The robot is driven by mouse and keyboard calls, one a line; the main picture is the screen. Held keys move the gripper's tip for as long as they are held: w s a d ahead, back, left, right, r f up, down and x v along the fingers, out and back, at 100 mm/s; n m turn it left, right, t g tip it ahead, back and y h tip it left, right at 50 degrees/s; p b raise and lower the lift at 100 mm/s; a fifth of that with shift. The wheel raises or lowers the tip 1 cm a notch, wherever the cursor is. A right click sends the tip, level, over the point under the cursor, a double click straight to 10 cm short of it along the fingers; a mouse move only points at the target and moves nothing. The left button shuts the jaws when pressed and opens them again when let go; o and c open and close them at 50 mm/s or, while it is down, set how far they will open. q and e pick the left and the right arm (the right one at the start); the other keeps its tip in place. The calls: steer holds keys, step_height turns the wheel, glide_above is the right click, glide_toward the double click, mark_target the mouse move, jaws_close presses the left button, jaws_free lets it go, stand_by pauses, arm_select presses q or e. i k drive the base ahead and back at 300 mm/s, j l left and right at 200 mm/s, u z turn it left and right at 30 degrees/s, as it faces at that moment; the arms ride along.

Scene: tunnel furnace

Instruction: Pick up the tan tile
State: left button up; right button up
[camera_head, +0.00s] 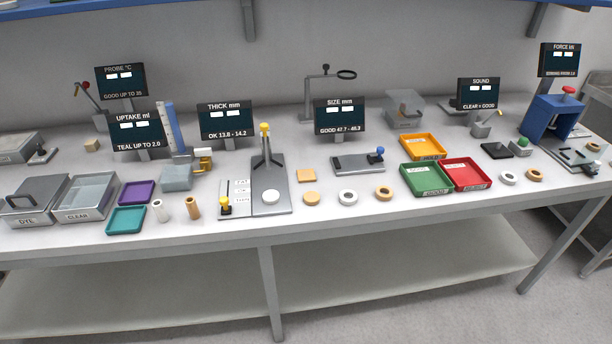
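A flat square tan tile (306,175) lies on the white bench, right of the thickness gauge (270,185). A round tan disc (312,198) lies just in front of it, apart from it. Neither of my grippers shows in the head view.
The white bench (340,217) holds several gauges and displays. A white ring (348,197) and a tan ring (384,193) lie right of the disc. A grey slide gauge (357,163) stands behind them. Green (426,180), red (466,174) and orange (423,147) trays sit farther right.

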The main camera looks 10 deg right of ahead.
mark_target(304, 175)
steer(key=i+j+z, duration=0.4)
steer(key=i+j, duration=0.75)
steer(key=i, duration=0.05)
